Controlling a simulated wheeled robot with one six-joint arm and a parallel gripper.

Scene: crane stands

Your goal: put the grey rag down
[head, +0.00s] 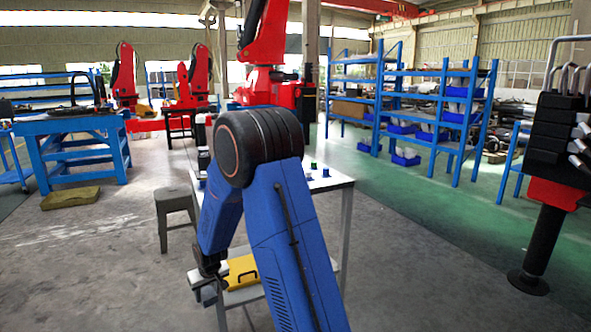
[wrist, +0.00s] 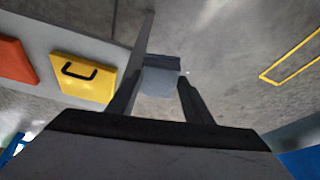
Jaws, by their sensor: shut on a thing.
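The grey rag (wrist: 160,82) shows as a small blue-grey piece between the fingertips in the wrist view. My gripper (wrist: 160,84) is shut on it, with the two dark fingers on either side. In the head view my gripper (head: 208,284) is low, at the left edge of the bench's lower shelf, beside the yellow case (head: 243,270). The wrist view puts the rag just past the shelf's edge, over the concrete floor. I cannot tell its height above the floor.
In the wrist view the grey shelf (wrist: 40,35) holds the yellow case with a black handle and an orange-red thing (wrist: 14,61). A yellow outline (wrist: 290,58) marks the floor at right. A grey stool (head: 175,198) stands left of the bench (head: 335,183).

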